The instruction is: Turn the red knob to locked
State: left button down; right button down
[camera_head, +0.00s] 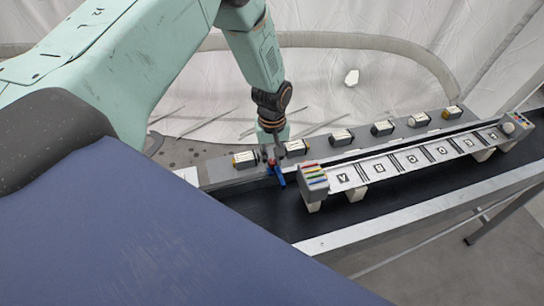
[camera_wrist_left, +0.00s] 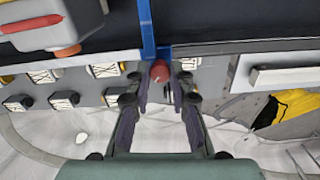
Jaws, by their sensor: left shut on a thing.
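The red knob (camera_wrist_left: 159,71) sits at the edge of the grey panel, between the tips of my left gripper (camera_wrist_left: 160,92) in the left wrist view. The gripper is shut on it, one finger on each side. In the head view my left gripper (camera_head: 273,148) reaches down to the panel's near end, and only a little red of the knob (camera_head: 271,162) shows below it. A blue piece (camera_head: 280,178) lies right beside the knob, and in the wrist view it runs as a blue strip (camera_wrist_left: 148,28) away from it. I cannot read any lock marking. My right gripper is not in view.
The grey panel (camera_head: 222,172) carries a row of several black-and-white labelled units. A light rack with lettered tiles (camera_head: 410,158) stands on the black belt (camera_head: 400,192) close to the right of the gripper. A thick hose (camera_head: 340,40) curves behind.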

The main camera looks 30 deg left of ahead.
aim_at(272, 161)
pick_arm(q)
jog(key=shift+w+r, duration=0.15)
jog(key=shift+w, duration=0.05)
jog(key=c, duration=1.5)
grip_release()
jog(key=o, duration=0.3)
jog(key=shift+s, duration=0.15)
notch_tip(272, 161, up, 12)
jog(key=shift+f, duration=0.1)
